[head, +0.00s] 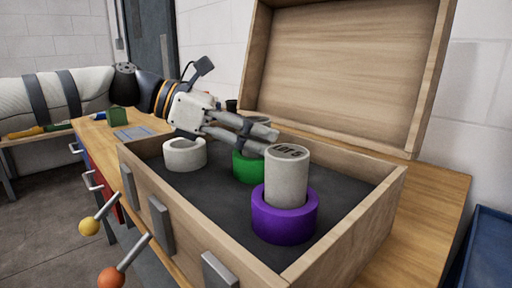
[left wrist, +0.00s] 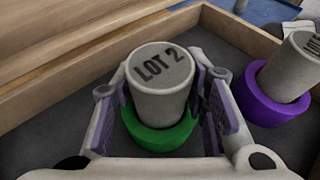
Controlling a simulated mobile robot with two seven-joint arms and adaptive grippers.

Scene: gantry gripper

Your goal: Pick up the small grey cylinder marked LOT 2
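The grey cylinder marked LOT 2 (left wrist: 162,82) stands upright in a green ring (left wrist: 158,133) in the left wrist view. In the head view the green ring (head: 247,168) is partly visible, and my gripper largely hides the cylinder there. My left gripper (head: 262,138) reaches in from the left. Its fingers are spread on either side of the LOT 2 cylinder, with small gaps seeming to show between the pads and its sides. My right gripper is not in view.
Another grey cylinder (head: 286,178) stands in a purple ring (head: 285,222), close to the right. A white ring (head: 184,155) stands to the left. All are inside a wooden box (head: 215,232) with low walls and a raised lid (head: 345,70) behind.

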